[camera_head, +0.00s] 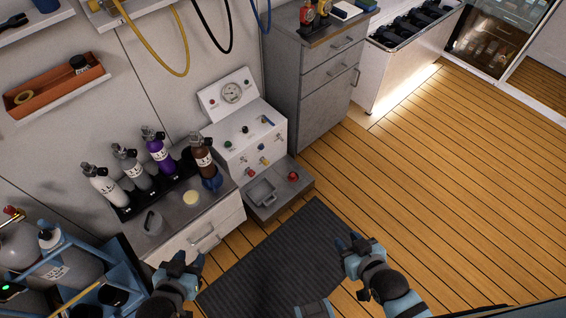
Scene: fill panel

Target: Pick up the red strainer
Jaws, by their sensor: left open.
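A small round red object (293,176) sits on the low grey ledge at the foot of the fill panel, right of a small grey tray. It may be the red strainer, but it is too small to make out mesh or a handle. My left gripper (184,262) is open and empty at the bottom left, in front of the white drawer cabinet. My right gripper (349,242) appears open and empty over the right edge of the dark mat, below and right of the red object. Both grippers are well apart from it.
The fill panel (245,133) has a gauge and several knobs. Several gas bottles stand in a rack on the cabinet (222,205) to its left. A grey drawer unit (318,95) stands behind. The dark mat (285,262) and the wooden floor to the right are clear.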

